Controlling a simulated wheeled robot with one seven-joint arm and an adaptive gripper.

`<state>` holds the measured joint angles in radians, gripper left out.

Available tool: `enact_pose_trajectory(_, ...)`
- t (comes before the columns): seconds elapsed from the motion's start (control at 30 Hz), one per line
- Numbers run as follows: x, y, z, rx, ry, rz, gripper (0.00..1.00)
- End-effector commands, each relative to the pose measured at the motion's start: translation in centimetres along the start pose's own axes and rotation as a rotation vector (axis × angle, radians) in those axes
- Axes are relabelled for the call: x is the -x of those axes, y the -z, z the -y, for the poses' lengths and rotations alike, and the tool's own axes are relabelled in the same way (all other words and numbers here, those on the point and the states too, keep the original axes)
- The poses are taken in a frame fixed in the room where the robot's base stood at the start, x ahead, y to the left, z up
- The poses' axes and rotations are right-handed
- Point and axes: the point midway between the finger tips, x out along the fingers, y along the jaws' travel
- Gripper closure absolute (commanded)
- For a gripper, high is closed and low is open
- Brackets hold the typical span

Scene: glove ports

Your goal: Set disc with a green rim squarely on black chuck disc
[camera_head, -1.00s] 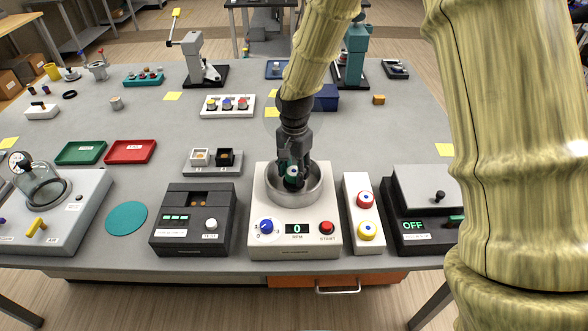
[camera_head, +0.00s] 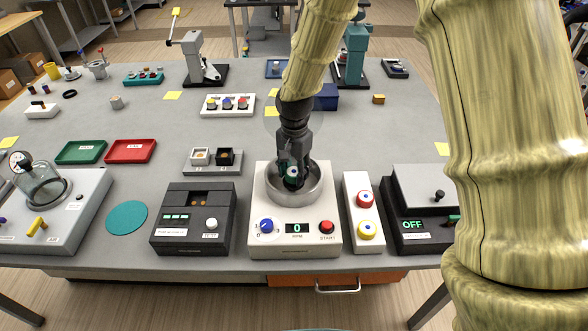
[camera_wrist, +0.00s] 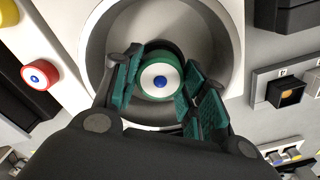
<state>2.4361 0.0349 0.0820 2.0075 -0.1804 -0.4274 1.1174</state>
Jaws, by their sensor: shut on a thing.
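The disc with a green rim (camera_wrist: 157,92) has a pale face with a blue centre in the wrist view. It sits inside the round grey bowl (camera_wrist: 222,45) of a white spinner machine (camera_head: 262,216). My gripper (camera_wrist: 160,84) points down into the bowl, with its green-padded fingers on either side of the disc, shut on it. In the head view, my gripper (camera_head: 292,174) and the disc are small and dark within the bowl. The black chuck disc is not clearly visible; the held disc and fingers cover the bowl's middle. I cannot tell whether the disc touches it.
The bowl wall (camera_head: 315,190) closely surrounds the fingers. A white box with red and yellow buttons (camera_head: 363,215) stands right of the machine, and a dark tester (camera_head: 194,222) stands left. A small two-socket tray (camera_head: 212,166) lies behind. The display reads 0.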

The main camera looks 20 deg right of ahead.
Motion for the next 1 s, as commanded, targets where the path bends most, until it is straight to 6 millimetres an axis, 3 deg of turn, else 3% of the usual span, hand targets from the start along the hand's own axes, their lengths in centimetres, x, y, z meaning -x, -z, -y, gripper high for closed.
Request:
enact_pose_trajectory(0.67,-1.3,0.0,0.0,0.0,-0.001,0.0,0.85)
enact_pose_trajectory(0.7,-1.2,0.0,0.0,0.0,0.0,-0.001,0.52)
enact_pose_trajectory(0.8,-1.2,0.0,0.0,0.0,0.0,0.0,0.34)
enact_pose_trajectory(1.0,-1.3,0.0,0.0,0.0,0.0,0.0,0.33)
